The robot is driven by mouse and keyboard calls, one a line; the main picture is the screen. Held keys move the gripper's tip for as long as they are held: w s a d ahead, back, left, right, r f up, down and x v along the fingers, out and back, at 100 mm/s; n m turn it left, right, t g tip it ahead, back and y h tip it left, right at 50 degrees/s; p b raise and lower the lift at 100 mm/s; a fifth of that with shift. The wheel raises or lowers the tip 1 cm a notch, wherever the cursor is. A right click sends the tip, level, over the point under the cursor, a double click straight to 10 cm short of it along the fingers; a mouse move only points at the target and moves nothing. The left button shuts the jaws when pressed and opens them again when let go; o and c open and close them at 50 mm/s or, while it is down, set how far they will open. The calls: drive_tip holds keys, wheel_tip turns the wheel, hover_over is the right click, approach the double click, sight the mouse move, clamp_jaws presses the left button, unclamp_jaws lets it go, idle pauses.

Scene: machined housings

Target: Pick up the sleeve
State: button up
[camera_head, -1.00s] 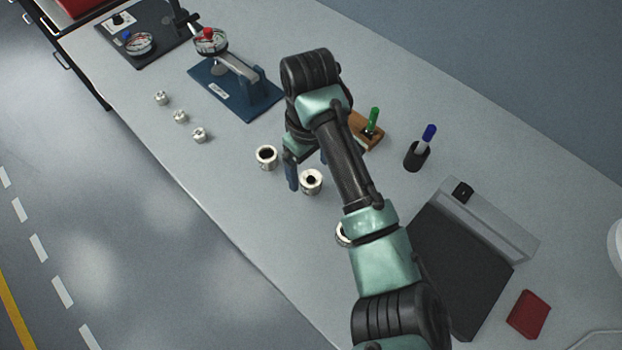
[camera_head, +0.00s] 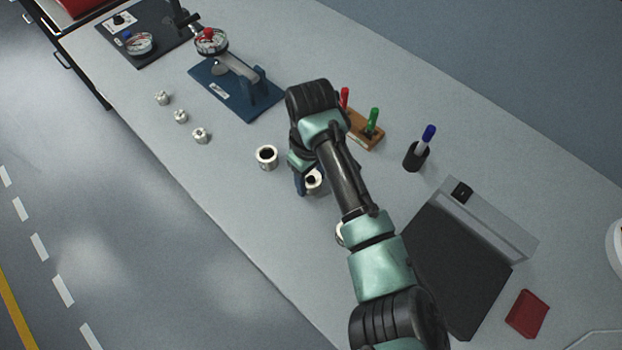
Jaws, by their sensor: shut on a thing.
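The sleeve (camera_head: 315,188) is a short, light metal cylinder with a dark bore, standing upright on the grey bench. My gripper (camera_head: 309,182) is down at it and shut on it, with one blue finger against its left side. The other finger and part of the sleeve are hidden behind my wrist and forearm. A similar hollow metal cylinder (camera_head: 266,157) stands to the left, apart from my gripper. Another round metal part (camera_head: 340,232) is mostly hidden behind my arm.
Several small metal parts (camera_head: 180,116) stand in a row at the left. A blue press stand (camera_head: 240,90) is behind. A wooden holder (camera_head: 365,135) with red and green pens and a black pen cup (camera_head: 415,157) are right.

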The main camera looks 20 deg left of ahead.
clamp_jaws()
drive_tip(key=shift+r, duration=0.15)
